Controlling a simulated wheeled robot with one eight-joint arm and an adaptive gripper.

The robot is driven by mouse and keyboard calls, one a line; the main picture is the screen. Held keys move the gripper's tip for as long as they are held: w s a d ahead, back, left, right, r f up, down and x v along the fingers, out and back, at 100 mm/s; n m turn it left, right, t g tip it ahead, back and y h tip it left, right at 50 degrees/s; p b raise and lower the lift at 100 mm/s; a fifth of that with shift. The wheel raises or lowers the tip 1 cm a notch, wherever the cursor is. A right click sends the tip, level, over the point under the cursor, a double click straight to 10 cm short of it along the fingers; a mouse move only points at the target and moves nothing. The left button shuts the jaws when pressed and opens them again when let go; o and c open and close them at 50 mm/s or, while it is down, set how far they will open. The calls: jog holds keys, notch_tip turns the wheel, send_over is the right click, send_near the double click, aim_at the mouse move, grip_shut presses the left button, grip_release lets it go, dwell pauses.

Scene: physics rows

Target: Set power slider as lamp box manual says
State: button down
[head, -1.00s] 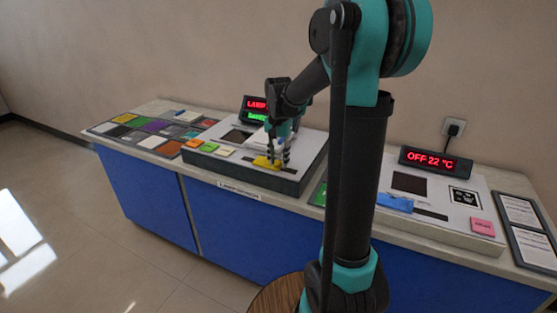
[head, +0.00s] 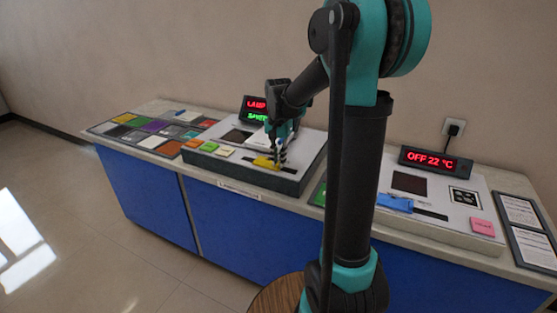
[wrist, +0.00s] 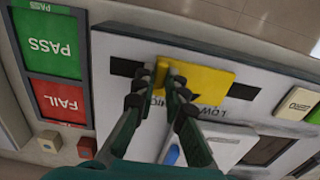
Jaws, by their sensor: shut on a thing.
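The yellow slider (wrist: 208,84) sits in a dark slot on the lamp box (head: 290,183). It also shows in the head view (head: 262,162). My gripper (wrist: 168,72) is shut on a raised yellow part near the slider's left end in the wrist view. Dark slot shows on both sides of the slider. An upside-down label "LOW" (wrist: 203,113) lies beside the slot; another label is partly hidden by my fingers. The lamp display (head: 255,109) shows red "LAMP" over a green line, partly hidden by my arm.
Green and orange pads lie left of the slider on the lamp box. A second box with a blue slider (head: 394,203) and an "OFF 22 °C" display (head: 428,160) stands right. Green PASS (wrist: 49,47) and red FAIL (wrist: 59,101) cards lie beside the lamp box.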

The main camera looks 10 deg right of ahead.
jog(key=s+d, duration=0.1)
jog(key=d, duration=0.1)
jog(key=s+d, duration=0.2)
jog(key=shift+d, duration=0.2)
jog(key=c, duration=1.6)
grip_release()
jog(key=shift+s, duration=0.1)
jog(key=shift+o, duration=0.2)
jog(key=shift+r, duration=0.1)
notch_tip(320, 180, up, 12)
jog(key=s+f+n+t, duration=0.4)
jog(key=s+f+n, duration=0.3)
jog(key=s+f, duration=1.2)
notch_tip(320, 180, down, 3)
jog(key=shift+a+r, duration=0.1)
jog(key=shift+a, duration=0.15)
